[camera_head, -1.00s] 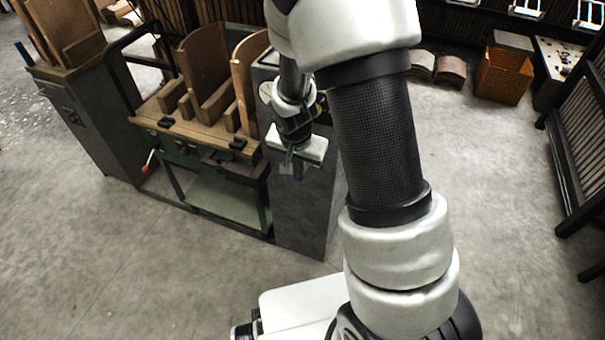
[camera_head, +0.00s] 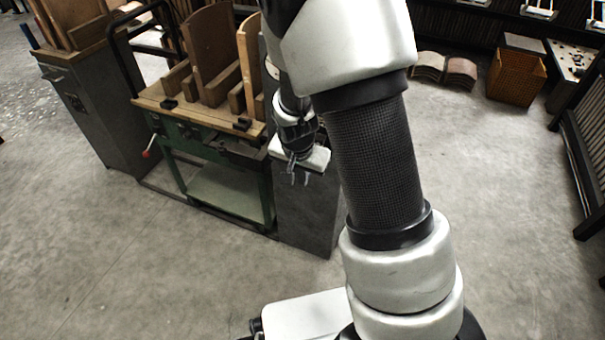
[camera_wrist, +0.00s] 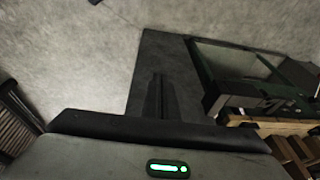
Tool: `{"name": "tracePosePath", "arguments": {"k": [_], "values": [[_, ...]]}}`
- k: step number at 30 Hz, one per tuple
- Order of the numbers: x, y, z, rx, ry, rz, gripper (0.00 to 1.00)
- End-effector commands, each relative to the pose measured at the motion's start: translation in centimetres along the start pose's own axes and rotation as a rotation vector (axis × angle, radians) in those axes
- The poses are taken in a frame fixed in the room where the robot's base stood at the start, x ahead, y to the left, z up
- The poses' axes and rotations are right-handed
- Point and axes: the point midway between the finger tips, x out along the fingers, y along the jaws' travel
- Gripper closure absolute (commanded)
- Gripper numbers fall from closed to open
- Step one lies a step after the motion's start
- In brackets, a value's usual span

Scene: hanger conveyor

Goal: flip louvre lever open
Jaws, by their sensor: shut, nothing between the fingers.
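My gripper (camera_head: 299,178) hangs below the wrist with its fingers pointing down, in front of a grey cabinet at the right end of the workbench. In the wrist view its dark fingers (camera_wrist: 160,98) are together, with nothing between them. A slatted, louvre-like panel (camera_head: 590,155) stands at the far right of the head view, well away from my gripper.
A green workbench (camera_head: 212,148) with wooden forms stands left of my gripper; a red-tipped handle (camera_head: 147,154) sticks out at its left. A grey cabinet (camera_head: 308,215) adjoins it. A wicker basket (camera_head: 515,78) stands at the back right. The right-hand floor is clear.

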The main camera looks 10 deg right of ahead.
Motion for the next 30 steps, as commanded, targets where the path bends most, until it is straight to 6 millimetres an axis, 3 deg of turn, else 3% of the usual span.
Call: {"name": "tracePosePath", "arguments": {"k": [9,30], "values": [[2.1,0.1,0.3,0.001,0.001,0.0,1.0],[2.5,0.2,0.3,0.001,0.0,0.0,1.0]]}}
